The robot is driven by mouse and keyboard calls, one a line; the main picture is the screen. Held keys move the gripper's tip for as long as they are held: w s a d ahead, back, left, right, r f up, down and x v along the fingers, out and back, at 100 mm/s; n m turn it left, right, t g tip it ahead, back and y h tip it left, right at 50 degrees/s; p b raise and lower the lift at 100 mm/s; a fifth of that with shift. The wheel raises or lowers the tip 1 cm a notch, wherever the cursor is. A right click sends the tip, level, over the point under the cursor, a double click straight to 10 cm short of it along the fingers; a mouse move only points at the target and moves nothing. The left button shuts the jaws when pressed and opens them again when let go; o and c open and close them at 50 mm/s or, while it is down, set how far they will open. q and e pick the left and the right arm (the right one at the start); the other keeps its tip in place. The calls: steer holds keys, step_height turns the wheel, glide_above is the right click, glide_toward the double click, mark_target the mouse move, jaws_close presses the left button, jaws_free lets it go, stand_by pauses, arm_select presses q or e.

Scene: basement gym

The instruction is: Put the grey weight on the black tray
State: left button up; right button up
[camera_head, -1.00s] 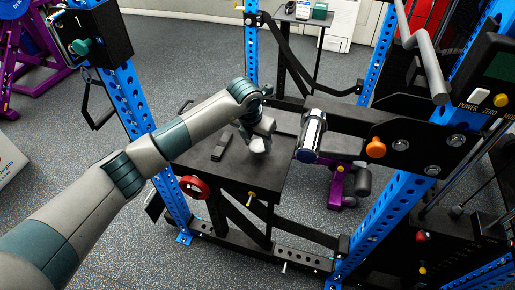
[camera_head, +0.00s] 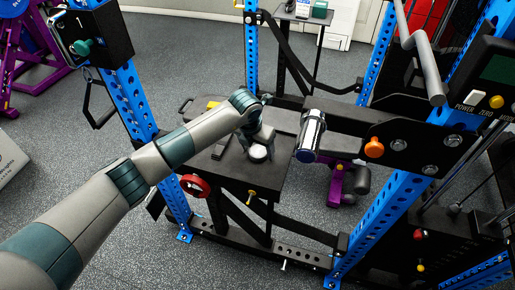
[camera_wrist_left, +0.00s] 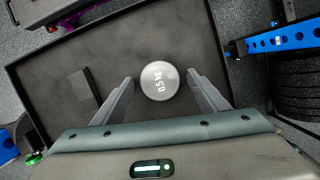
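The grey weight (camera_head: 258,154) is a small round disc on the dark top of a low stand. In the left wrist view the weight (camera_wrist_left: 160,80) shows its "0.5 kg" marking and lies between the fingertips, with a gap on each side. My left gripper (camera_head: 262,140) is open and just above the weight; its two fingers (camera_wrist_left: 160,78) spread around it in the wrist view. A dark tray-like shape with a handle (camera_head: 187,103) shows behind my left arm, mostly hidden, so I cannot tell for sure that it is the black tray. My right gripper is not in view.
A dark block (camera_head: 221,147) lies left of the weight, and also shows in the wrist view (camera_wrist_left: 78,92). A raised rim edges the stand top (camera_wrist_left: 110,40). A chrome bar end (camera_head: 311,137) sticks out at the right. Blue rack posts (camera_head: 135,105) flank the stand.

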arm_select(q)
steer(key=shift+r, duration=0.1)
steer(key=shift+r, duration=0.1)
steer(key=shift+r, duration=0.3)
steer(key=b+v, duration=0.4)
steer(key=v, duration=0.7)
steer(key=shift+b, duration=0.3)
steer(key=shift+s, duration=0.15)
